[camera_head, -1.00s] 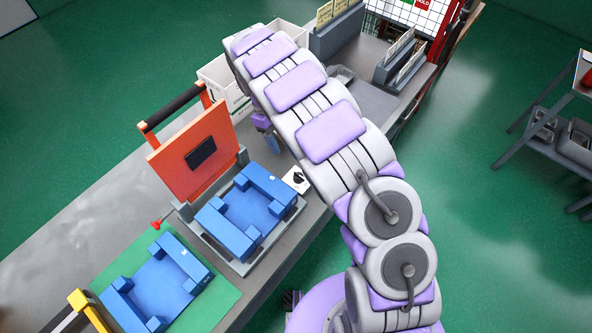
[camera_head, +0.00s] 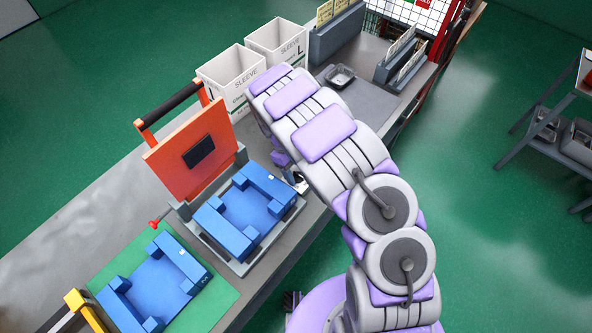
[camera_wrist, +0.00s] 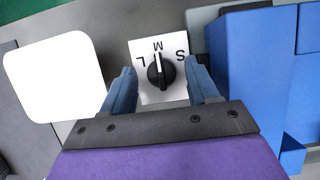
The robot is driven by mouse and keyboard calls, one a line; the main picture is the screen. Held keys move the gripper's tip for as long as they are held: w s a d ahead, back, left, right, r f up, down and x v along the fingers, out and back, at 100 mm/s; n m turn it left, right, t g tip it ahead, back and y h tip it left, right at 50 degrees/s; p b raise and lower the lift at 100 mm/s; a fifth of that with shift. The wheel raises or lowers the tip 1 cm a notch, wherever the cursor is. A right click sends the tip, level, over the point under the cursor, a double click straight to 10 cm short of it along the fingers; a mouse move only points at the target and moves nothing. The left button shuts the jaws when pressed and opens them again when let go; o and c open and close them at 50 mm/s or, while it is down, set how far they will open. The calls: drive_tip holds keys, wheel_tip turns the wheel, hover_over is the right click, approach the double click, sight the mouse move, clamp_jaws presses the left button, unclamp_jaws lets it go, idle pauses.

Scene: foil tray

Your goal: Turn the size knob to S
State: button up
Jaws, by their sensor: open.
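The size knob (camera_wrist: 160,74) is a black round knob with a raised grip, on a white plate (camera_wrist: 148,95) marked L, M and S. Its white pointer line points at M, with L on the left and S on the right of the wrist view. My gripper (camera_wrist: 163,82) is open, with one blue finger on each side of the knob and a gap to it on both sides. It holds nothing. In the head view the knob plate (camera_head: 301,184) is mostly hidden by my arm, beside the blue fixture.
A blue fixture (camera_head: 227,239) lies below the raised orange press lid (camera_head: 182,137). A second blue fixture (camera_head: 127,314) sits on a green mat. Two white sleeve bins (camera_head: 231,79) and a small metal tray (camera_head: 341,77) stand farther back on the bench.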

drive_tip(key=shift+a, duration=0.1)
drive_tip(key=c, duration=1)
drive_tip(key=shift+m, duration=0.3)
drive_tip(key=m+y, duration=0.1)
drive_tip(key=m, duration=0.1)
drive_tip(key=m+g+y, duration=0.1)
drive_tip(key=m, duration=0.2)
drive_tip(key=shift+d+m+p, duration=0.2)
drive_tip(key=shift+m+p, duration=0.1)
drive_tip(key=shift+p, duration=0.05)
drive_tip(key=m+y, duration=0.1)
drive_tip(key=m, duration=0.1)
drive_tip(key=m+y+p, duration=0.1)
drive_tip(key=m, duration=0.2)
drive_tip(key=shift+d+g, duration=0.1)
drive_tip(key=shift+g, duration=0.3)
drive_tip(key=shift+m, duration=0.4)
